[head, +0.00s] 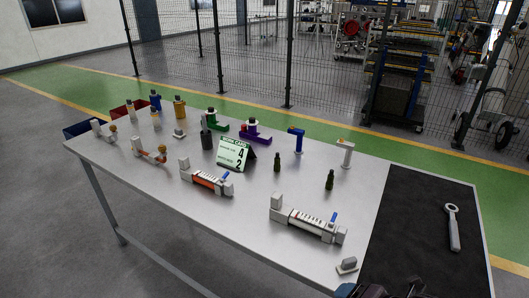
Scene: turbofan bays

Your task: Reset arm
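The task names no object, only my arm. A dark piece (408,289) with a blue part shows at the bottom edge, right of centre, over the table's front. It looks like part of my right arm or gripper, but it is cut off by the frame and no fingertips can be made out. My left gripper is not in view.
A grey table (215,220) holds a work card (233,153), grey devices (308,225), (206,179), small dark bottles (329,180), coloured fittings (298,139) and bins (84,128). A wrench (453,227) lies on the otherwise clear black mat (415,215). Mesh fencing stands behind.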

